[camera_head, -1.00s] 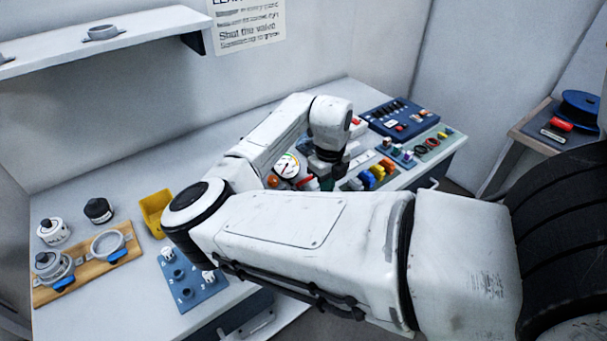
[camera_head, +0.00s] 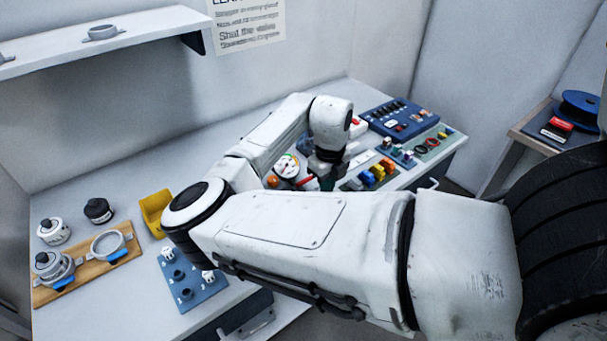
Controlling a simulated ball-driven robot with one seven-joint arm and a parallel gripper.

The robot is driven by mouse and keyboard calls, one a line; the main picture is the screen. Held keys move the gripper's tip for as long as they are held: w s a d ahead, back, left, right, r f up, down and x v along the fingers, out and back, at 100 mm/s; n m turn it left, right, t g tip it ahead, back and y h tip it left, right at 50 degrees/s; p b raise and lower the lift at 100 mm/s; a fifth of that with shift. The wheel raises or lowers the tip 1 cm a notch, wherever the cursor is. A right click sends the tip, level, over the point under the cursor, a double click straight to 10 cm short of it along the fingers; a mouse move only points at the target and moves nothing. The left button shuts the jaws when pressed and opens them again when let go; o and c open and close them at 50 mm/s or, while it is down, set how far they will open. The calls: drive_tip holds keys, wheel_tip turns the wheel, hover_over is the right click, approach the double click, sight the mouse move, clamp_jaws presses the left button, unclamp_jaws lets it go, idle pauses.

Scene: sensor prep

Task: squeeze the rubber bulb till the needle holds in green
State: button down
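A round gauge (camera_head: 287,166) with a white face and coloured marks stands on the bench, just left of my gripper. Its needle is too small to read surely against the green. My gripper (camera_head: 326,172) points down at the bench right of the gauge, below my white wrist. Its fingertips are dark and small, partly hidden by my arm, so I cannot see whether they are open or shut. A dark greenish shape shows at the fingertips; I cannot tell whether it is the rubber bulb. An orange round knob (camera_head: 272,182) and a red part (camera_head: 305,183) sit near the gauge.
Right of my gripper are a row of coloured blocks (camera_head: 377,173), a blue switch panel (camera_head: 398,118) and a green tray (camera_head: 432,145). A yellow bin (camera_head: 155,212), a blue peg board (camera_head: 190,281) and a wooden board (camera_head: 88,268) lie left. My arm covers the bench front.

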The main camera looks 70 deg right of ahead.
drive_tip(key=shift+f+b, duration=0.9)
drive_tip(key=shift+f, duration=0.55)
idle(0.9)
drive_tip(key=shift+r, duration=0.15)
drive_tip(key=shift+r+p, duration=2.75)
drive_tip(key=shift+r, duration=0.7)
drive_tip(key=shift+s+d, duration=0.1)
